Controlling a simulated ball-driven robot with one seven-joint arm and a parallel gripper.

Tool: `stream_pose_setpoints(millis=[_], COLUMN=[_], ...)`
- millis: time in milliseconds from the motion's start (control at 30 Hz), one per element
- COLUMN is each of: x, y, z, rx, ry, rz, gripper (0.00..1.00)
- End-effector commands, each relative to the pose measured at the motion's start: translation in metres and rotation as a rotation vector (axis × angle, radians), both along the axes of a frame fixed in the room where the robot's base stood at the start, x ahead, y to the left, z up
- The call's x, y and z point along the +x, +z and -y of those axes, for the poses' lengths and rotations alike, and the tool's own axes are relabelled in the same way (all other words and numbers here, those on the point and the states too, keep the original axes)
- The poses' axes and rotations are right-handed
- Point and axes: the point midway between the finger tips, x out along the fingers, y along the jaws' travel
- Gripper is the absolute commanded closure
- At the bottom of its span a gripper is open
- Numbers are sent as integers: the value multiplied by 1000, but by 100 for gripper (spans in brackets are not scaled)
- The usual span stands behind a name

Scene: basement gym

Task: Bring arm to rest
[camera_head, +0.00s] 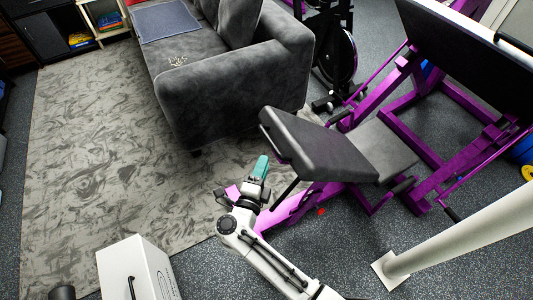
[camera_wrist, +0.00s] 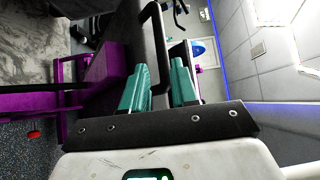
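My gripper (camera_head: 261,167) is at the end of my white arm, low in the middle of the head view. Its teal fingers point up in the picture, beside the black padded seat of a purple leg press machine (camera_head: 330,150). In the wrist view my gripper (camera_wrist: 160,85) shows two teal fingers standing apart with nothing between them. The dark pad and purple frame (camera_wrist: 30,103) of the machine fill the left and middle behind the fingers. I cannot tell how close the fingers are to the pad.
A grey sofa (camera_head: 245,83) stands on a patterned rug (camera_head: 90,150) at upper left. A white box (camera_head: 138,270) is at lower left. A pale post (camera_head: 460,238) rises at lower right. The rug's left part is clear.

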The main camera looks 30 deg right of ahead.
Motion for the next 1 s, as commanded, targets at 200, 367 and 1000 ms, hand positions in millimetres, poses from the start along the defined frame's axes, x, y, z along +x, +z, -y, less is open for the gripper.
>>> stream_pose_setpoints(millis=[200, 367, 1000], x=[-10, -10, 17], y=[0, 0, 35], z=[-9, -9, -13], rx=[1, 1, -131], ry=[-1, -2, 238], rz=[1, 1, 40], gripper=[72, 72, 72])
